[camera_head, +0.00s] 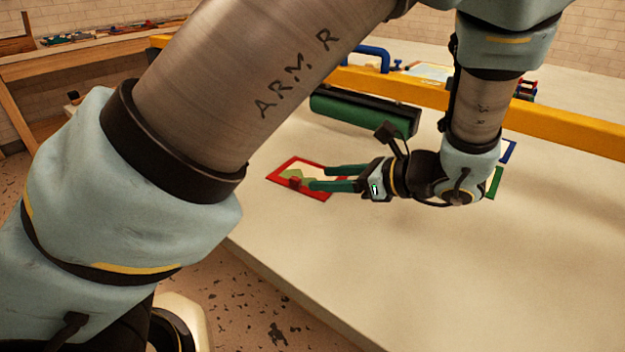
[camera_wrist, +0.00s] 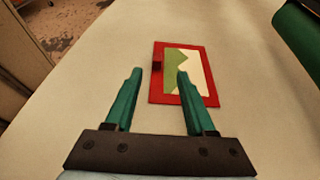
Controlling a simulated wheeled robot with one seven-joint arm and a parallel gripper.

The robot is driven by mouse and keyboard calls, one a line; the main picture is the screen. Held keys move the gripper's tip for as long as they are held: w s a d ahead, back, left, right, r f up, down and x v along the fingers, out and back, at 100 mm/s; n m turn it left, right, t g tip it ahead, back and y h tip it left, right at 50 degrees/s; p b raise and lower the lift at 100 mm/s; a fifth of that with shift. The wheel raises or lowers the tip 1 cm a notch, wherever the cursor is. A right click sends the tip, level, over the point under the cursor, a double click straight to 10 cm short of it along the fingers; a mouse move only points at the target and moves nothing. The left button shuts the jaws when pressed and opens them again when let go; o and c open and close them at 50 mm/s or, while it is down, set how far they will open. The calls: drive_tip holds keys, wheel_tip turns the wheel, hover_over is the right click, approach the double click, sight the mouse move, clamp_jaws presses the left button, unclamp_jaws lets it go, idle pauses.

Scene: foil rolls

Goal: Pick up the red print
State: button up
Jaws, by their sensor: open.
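The red print (camera_head: 283,177) is a flat red-framed picture with green and cream inside, lying on the pale table. The arm hides part of the table.
A green roll (camera_head: 360,112) in a dark holder lies behind the print, and it also shows in the wrist view (camera_wrist: 302,30). A yellow beam (camera_head: 400,88) runs across the table. Blue (camera_head: 509,150) and green (camera_head: 495,183) frames lie partly behind my wrist. The front table is clear.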

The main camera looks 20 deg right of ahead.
sight(296, 178)
drive_tip(key=x, duration=0.3)
drive_tip(key=shift+a+p+x, duration=0.2)
drive_tip(key=shift+p+x, duration=0.15)
drive_tip(key=shift+x, duration=2.35)
drive_tip(key=shift+r, duration=0.15)
drive_tip(key=shift+c, duration=0.3)
clamp_jaws()
